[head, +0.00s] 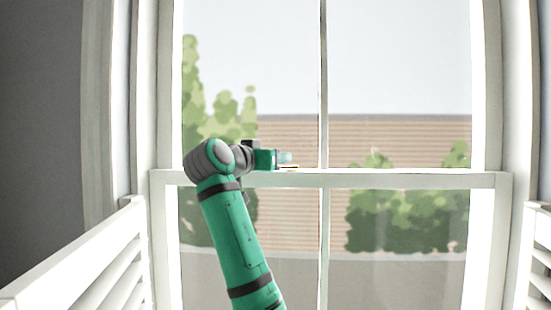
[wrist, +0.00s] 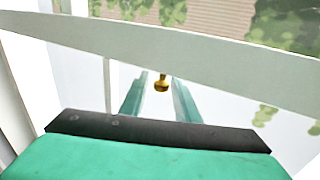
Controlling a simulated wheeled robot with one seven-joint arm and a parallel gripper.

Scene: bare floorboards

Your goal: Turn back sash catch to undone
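The sash catch (wrist: 162,83) shows in the wrist view as a small brass knob at the meeting rail (wrist: 215,66) of the window. In the head view the rail (head: 400,180) runs across the window, and only a thin gold sliver of the catch (head: 289,167) shows beside my gripper (head: 286,158). In the wrist view my gripper (wrist: 158,80) has its two pale green fingers apart, with the knob between their tips in the picture. I see gaps on both sides of the knob. The catch's base and lever angle are hidden or too small to tell.
A vertical glazing bar (head: 323,90) stands just right of my gripper. White louvred shutters (head: 80,255) flank the window at left and right (head: 540,250). Trees and a brick wall are outside, behind the glass.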

